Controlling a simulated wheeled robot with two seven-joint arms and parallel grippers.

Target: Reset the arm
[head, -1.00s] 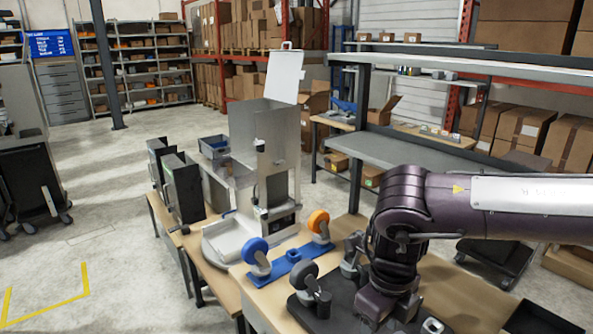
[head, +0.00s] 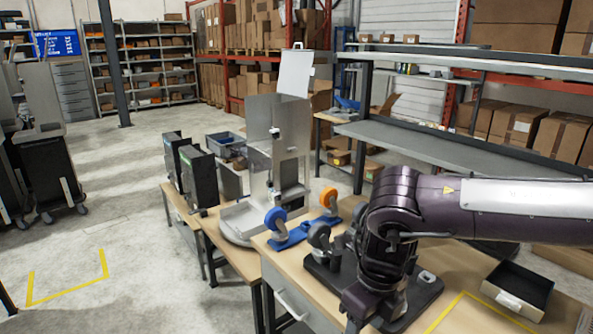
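My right arm comes in from the right edge in dark purple and silver and bends down over the wooden workbench (head: 284,275). Its gripper is hidden below the wrist or beyond the bottom of the picture. My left arm and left gripper are not in view.
A blue plate (head: 290,236) with a blue wheel (head: 276,219) and an orange wheel (head: 329,198) lies on the bench. A metal dispenser (head: 277,125) stands behind it. A black tray (head: 520,283) is at the right. Grey shelving (head: 440,145) stands behind the arm.

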